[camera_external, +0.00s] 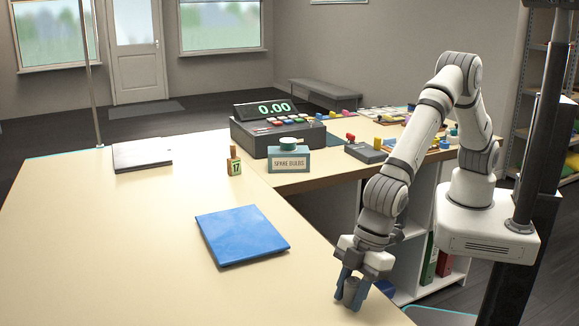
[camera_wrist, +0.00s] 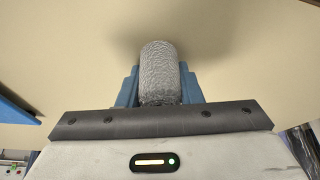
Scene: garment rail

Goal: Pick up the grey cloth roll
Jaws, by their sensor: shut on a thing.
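The grey cloth roll (camera_wrist: 160,72) shows in the wrist view, upright between the two blue fingers of my gripper (camera_wrist: 158,88). My gripper is shut on it. In the external view my gripper (camera_external: 352,290) points down at the front right part of the table, near its edge. The grey roll (camera_external: 351,291) shows there as a small dark grey shape between the fingers. I cannot tell whether its lower end touches the table.
A grey flat item (camera_external: 142,154), a small numbered block (camera_external: 234,161), a spare bulbs box (camera_external: 289,159) and a till (camera_external: 277,132) stand farther back. The table's front left is clear.

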